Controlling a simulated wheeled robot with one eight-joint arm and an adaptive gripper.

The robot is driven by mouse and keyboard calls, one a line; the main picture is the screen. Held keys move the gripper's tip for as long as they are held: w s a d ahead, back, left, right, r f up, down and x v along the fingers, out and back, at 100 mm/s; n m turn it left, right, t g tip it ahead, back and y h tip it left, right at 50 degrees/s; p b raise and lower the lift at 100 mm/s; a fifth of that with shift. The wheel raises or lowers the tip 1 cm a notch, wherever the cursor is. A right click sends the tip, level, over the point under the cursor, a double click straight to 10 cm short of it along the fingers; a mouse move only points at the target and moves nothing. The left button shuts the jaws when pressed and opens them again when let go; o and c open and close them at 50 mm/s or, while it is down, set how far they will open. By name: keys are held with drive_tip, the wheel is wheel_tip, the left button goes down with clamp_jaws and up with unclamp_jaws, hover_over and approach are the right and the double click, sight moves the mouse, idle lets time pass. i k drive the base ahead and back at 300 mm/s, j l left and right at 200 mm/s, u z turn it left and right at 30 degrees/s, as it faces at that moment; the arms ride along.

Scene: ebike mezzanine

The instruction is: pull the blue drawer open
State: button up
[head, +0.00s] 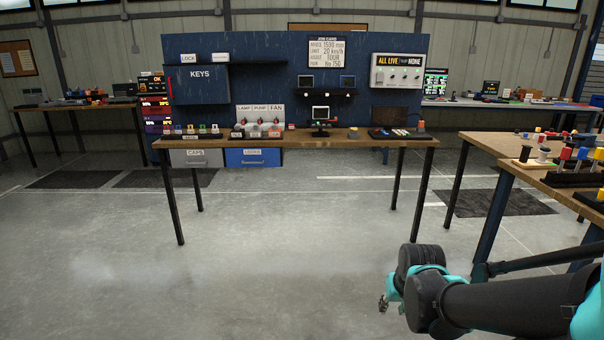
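The blue drawer (253,158) is under the back edge of the middle workbench, in the head view. It has a white label and a small pale handle on its front, and its front looks flush, so it appears closed. A grey drawer (196,158) labelled CAPS is directly left of it. My gripper (383,303) is at the lower right, low over the floor and far from the blue drawer. It is small and partly hidden by my arm, so its finger opening cannot be made out. Nothing visible is held in it.
The middle workbench (300,143) stands between me and the drawers, with thin dark legs. Another bench (500,146) with parts on it is close on the right. A blue panel (270,80) rises behind the middle bench. The grey floor (200,270) ahead is clear.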

sight(236, 157)
drive_tip(key=i+j+u, duration=0.15)
drive_tip(key=i, duration=0.45)
drive_tip(key=i+j+u, duration=0.15)
drive_tip(key=i, duration=0.5)
drive_tip(key=i+j+u, duration=0.15)
drive_tip(key=i, duration=0.5)
